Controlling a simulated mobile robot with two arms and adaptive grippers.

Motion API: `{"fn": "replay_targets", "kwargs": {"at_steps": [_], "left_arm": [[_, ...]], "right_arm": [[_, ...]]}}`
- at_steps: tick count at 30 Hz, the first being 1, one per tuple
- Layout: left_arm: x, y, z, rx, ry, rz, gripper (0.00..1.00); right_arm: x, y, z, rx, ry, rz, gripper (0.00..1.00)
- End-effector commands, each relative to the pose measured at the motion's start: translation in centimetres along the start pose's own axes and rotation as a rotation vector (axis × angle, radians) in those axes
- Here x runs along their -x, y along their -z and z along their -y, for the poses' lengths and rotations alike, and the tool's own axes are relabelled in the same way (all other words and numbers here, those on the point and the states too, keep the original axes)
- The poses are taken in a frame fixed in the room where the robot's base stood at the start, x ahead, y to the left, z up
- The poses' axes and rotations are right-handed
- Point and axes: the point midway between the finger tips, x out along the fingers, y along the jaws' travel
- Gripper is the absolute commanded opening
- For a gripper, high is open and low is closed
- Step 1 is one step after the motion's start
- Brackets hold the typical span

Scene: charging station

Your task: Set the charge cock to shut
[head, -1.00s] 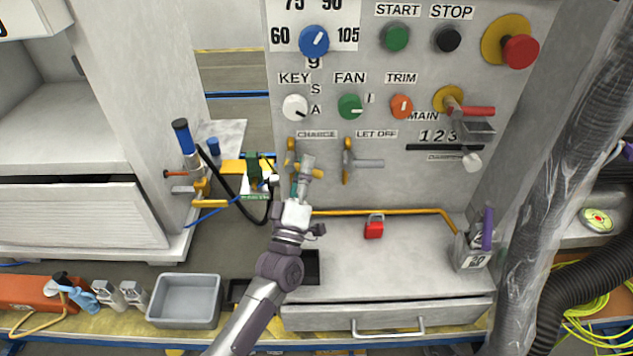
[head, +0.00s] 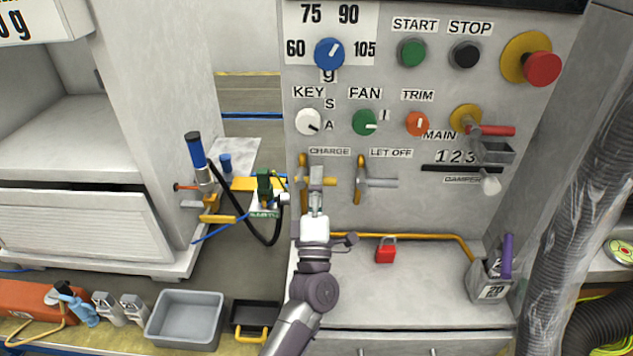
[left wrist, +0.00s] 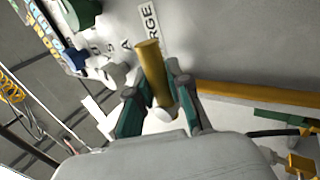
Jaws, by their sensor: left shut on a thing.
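The charge cock (head: 303,163) is on the panel below the CHARGE label, with a yellow upright body. Its yellow lever (head: 329,181) lies roughly level, pointing right, partly hidden by my gripper. My left gripper (head: 316,188) reaches up to it from below and is shut on the lever. In the left wrist view the yellow lever (left wrist: 147,60) stands between the two green-grey fingers (left wrist: 154,88), near the CHARGE label. My right gripper is not in view.
The let-off cock (head: 360,178) with a grey level handle is close on the right. A red padlock (head: 386,252) sits on the ledge below. A blue-handled fitting (head: 197,155) and black hose stand at left. A grey bin (head: 185,318) is lower left.

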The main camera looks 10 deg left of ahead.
Motion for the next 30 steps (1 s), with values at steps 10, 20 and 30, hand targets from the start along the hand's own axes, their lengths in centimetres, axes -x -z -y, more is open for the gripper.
{"fn": "replay_targets", "kwargs": {"at_steps": [10, 20, 30], "left_arm": [[0.1, 0.0, 0.1, 0.003, 0.002, -0.001, 0.31], [0.0, 0.0, 0.0, 0.001, 0.0, -0.001, 0.44], [4.1, 0.0, 0.2, -0.001, 0.005, 0.002, 0.44]], "right_arm": [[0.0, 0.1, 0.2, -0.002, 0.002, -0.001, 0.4], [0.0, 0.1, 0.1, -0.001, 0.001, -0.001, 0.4], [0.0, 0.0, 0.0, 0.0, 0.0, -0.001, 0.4]]}}
